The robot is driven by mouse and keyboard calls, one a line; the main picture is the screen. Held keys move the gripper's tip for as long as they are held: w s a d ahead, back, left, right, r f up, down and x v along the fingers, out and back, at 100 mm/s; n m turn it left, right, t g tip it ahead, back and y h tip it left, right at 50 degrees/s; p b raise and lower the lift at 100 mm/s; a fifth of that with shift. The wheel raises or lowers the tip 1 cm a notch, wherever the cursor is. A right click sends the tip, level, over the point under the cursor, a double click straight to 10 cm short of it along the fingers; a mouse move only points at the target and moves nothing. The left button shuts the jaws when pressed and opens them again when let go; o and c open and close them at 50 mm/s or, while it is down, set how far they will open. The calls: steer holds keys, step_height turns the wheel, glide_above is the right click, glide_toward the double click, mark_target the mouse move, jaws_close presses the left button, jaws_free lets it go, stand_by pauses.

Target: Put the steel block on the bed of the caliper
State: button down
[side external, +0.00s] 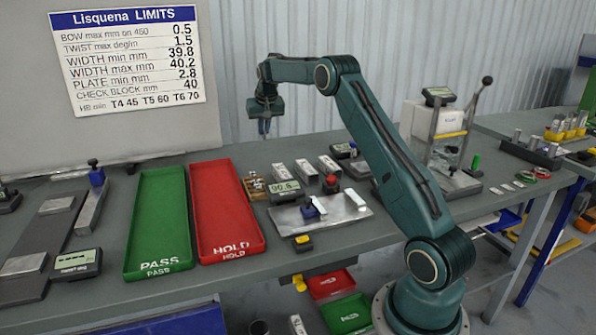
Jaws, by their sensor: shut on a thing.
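My gripper (264,128) is raised above the back of the table, pointing down, behind the red tray's far right corner. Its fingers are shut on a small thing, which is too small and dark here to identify. What looks like the caliper is a flat grey bed (290,218) with a display (284,188) at its back left. A small blue-based piece stands on the bed, and a pale metal piece (355,197) is at its right end. My gripper is well above and behind this bed. I cannot tell which piece is the steel block.
A green PASS tray (160,215) and a red HOLD tray (225,210) lie left of the bed, both empty. Several pale metal bars (305,170) and a red knob (331,183) stand close behind it. A tester (440,135) stands right.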

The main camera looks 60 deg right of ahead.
step_height(320, 180, down, 6)
steer(key=shift+f, duration=0.25)
steer(key=shift+f, duration=2.85)
steer(key=shift+f, duration=0.1)
steer(key=c, duration=1.6)
jaws_free()
steer(key=shift+o, duration=0.2)
steer(key=v, duration=1.2)
